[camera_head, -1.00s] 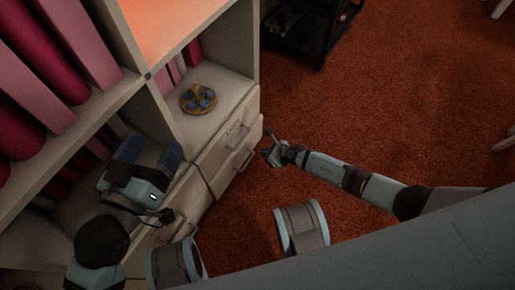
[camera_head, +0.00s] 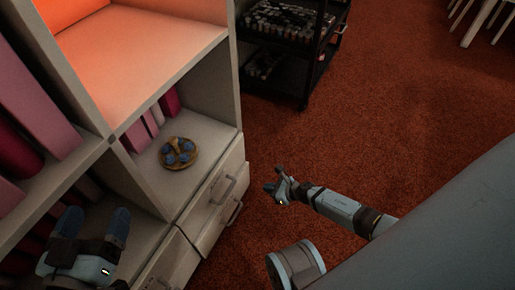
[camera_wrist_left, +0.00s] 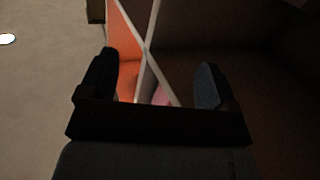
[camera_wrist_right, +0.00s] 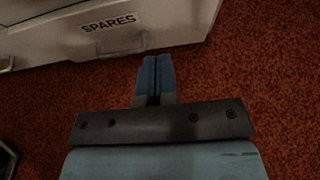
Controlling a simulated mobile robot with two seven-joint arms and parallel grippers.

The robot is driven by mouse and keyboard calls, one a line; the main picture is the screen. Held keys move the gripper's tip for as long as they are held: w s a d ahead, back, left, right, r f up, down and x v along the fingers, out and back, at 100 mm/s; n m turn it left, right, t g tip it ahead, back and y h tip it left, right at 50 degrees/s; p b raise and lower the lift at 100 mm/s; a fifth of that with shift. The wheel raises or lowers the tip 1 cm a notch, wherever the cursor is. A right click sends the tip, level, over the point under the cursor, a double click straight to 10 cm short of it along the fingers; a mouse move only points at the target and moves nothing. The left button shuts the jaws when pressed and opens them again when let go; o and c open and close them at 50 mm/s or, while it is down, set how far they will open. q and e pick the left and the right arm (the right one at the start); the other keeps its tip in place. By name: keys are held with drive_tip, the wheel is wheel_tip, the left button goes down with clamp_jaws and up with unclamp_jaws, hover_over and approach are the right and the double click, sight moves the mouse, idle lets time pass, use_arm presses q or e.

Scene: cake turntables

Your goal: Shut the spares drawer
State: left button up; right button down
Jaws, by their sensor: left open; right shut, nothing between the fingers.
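The spares drawer (camera_wrist_right: 112,24) shows its pale front, its label and a bar handle (camera_wrist_right: 122,44) in the right wrist view. In the head view two stacked drawers, an upper one (camera_head: 208,207) and a lower one (camera_head: 212,232), show at the cabinet's right end. Their labels are unreadable, and I cannot tell how far either stands out. My right gripper (camera_head: 276,182) is shut and empty, over the carpet to the right of the drawer fronts, apart from them; it also shows in the right wrist view (camera_wrist_right: 156,58). My left gripper (camera_head: 95,222) is open and empty by the shelves at lower left.
A pale cabinet (camera_head: 112,141) fills the left, with pink and red books (camera_head: 38,112). A round wooden dish (camera_head: 179,153) with blue items sits on the shelf above the drawers. A dark cart (camera_head: 316,62) stands behind. Red carpet (camera_head: 400,130) is free at right.

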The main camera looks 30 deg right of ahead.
sight(238, 182)
drive_tip(key=b+x, duration=0.1)
drive_tip(key=x, duration=0.2)
drive_tip(key=b+x, duration=0.1)
drive_tip(key=x, duration=0.3)
drive_tip(key=r+b+x, duration=0.1)
drive_tip(key=x, duration=0.3)
drive_tip(key=shift+w+a+r+b, duration=0.15)
drive_tip(key=shift+w+a+b, duration=0.1)
drive_tip(key=shift+b, duration=0.1)
use_arm(q)
drive_tip(key=shift+w+a+r+m+t+h, duration=0.15)
drive_tip(key=shift+w+a+m+t, duration=0.25)
drive_tip(key=shift+m, duration=0.3)
drive_tip(key=shift+w+a+r+m+t+h, duration=0.1)
drive_tip(key=shift+w+a+m+t+h, duration=0.1)
drive_tip(key=shift+w+m, duration=0.4)
use_arm(e)
drive_tip(key=shift+w+a, duration=0.25)
drive_tip(key=shift+w, duration=0.15)
use_arm(q)
drive_tip(key=shift+s, duration=0.15)
